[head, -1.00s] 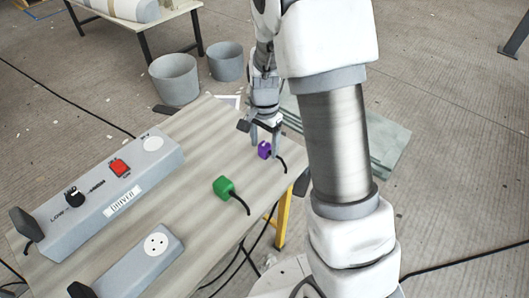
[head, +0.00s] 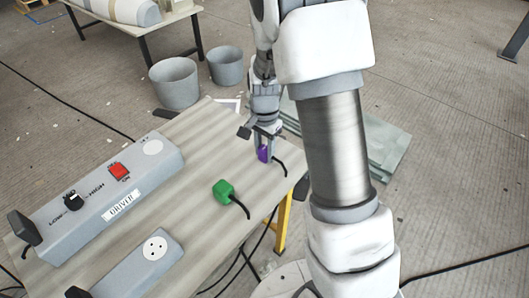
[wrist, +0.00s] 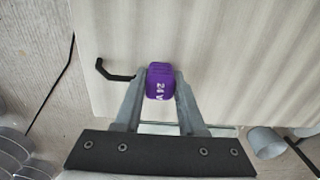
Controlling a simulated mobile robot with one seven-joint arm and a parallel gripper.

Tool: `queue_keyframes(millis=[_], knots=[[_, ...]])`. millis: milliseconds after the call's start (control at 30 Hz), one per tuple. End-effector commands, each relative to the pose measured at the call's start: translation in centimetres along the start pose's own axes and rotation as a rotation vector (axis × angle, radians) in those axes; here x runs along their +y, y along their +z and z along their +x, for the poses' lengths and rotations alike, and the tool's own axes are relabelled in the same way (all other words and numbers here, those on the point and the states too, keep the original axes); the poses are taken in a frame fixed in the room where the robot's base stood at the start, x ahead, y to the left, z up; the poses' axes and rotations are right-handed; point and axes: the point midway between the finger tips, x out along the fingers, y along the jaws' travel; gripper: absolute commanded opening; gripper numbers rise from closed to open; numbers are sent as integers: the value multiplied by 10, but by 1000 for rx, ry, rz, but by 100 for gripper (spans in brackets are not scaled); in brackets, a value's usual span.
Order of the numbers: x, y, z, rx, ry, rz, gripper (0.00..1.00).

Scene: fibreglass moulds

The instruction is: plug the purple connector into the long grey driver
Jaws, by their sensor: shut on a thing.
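The purple connector (head: 264,154) stands at the right part of the table, with a short black cable on its right. My gripper (head: 266,150) is shut on it from above. In the wrist view the purple connector (wrist: 161,82), marked "24 V", sits between the two fingertips, its black cable (wrist: 112,72) bending off to the left. I cannot tell whether it touches the table. The long grey driver (head: 105,205) lies along the table's left side, with a "DRIVER" label, a black knob, a red switch and a round pale socket (head: 153,147) at its far end.
A shorter grey box (head: 130,268) with a round socket is at the table's front. The middle of the wooden table (head: 190,165) is clear. Two grey buckets (head: 175,84) stand on the floor behind.

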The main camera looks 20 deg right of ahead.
Motion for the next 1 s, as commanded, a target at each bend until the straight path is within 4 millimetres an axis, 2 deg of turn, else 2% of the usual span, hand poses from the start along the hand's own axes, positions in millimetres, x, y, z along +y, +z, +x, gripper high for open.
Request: queue_keyframes(millis=[267,367,500,800,1000], knots=[[0,0,-9,1,-2,0,0],[-1,0,-21,2,-3,0,0],[-1,0,-48,2,-4,1,0],[65,-27,-86,2,-2,6,0],[95,-38,-103,0,-1,3,0]])
